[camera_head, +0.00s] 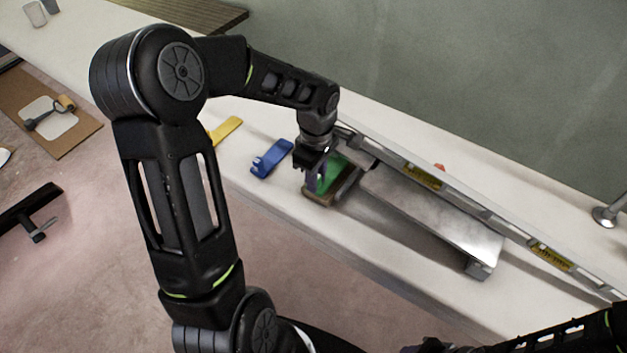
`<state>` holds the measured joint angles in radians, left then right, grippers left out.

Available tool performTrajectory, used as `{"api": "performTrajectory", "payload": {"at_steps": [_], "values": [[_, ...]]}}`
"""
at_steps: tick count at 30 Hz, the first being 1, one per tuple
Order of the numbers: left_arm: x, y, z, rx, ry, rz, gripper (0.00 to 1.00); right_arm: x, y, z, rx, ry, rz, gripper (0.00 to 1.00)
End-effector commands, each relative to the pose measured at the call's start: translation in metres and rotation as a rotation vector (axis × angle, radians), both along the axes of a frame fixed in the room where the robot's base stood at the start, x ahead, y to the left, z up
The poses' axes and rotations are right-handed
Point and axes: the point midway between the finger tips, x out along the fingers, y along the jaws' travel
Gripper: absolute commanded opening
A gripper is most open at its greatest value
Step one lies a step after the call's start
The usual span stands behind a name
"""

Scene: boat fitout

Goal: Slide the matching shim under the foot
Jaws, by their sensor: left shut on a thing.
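My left gripper (315,178) points down at the left end of a metal plate (432,208) and is shut on the green shim (333,174). The green shim is partly hidden by the fingers, and a brown block (319,199) shows just below it. The plate has a foot (479,269) at its right end. The contact at its left end is too small to tell. A blue shim (271,158) and a yellow shim (226,130) lie to the left. My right gripper (430,346) is a dark shape at the bottom edge, mostly cut off.
A long spirit level (478,211) with yellow labels lies along the back of the plate. A red thing (440,167) shows behind it. A metal stand (606,215) is at the far right. The white bench top (365,262) is clear in front of the plate.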

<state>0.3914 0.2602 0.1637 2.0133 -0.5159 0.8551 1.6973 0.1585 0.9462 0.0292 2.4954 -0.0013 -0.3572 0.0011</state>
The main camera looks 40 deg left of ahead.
Motion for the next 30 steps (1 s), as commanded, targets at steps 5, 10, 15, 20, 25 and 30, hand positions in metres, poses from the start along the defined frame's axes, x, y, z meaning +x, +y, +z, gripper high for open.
{"api": "performTrajectory", "payload": {"at_steps": [5, 10, 15, 20, 25, 30], "values": [[0.0009, 0.0000, 0.0001, 0.000, 0.000, 0.000, 0.00, 0.0000, 0.0001, -0.0002, 0.000, 0.000, 0.000, 0.36], [0.0008, 0.0000, 0.0002, 0.000, 0.000, 0.000, 0.22, 0.0000, 0.0000, -0.0001, 0.000, 0.000, 0.000, 0.36], [0.0008, 0.0000, 0.0002, 0.000, 0.000, 0.000, 0.36, 0.0000, 0.0000, -0.0001, 0.000, 0.000, 0.000, 0.36], [0.0008, 0.0000, 0.0001, 0.000, 0.000, 0.000, 0.47, 0.0000, 0.0000, -0.0001, 0.000, 0.000, 0.000, 0.36], [0.0006, 0.0000, 0.0000, 0.000, 0.000, 0.000, 0.47, 0.0000, 0.0000, -0.0002, 0.000, 0.000, 0.000, 0.36], [0.0011, 0.0003, 0.0055, 0.001, -0.001, 0.000, 0.47, 0.0000, 0.0001, -0.0004, 0.000, 0.000, 0.000, 0.36]]}}
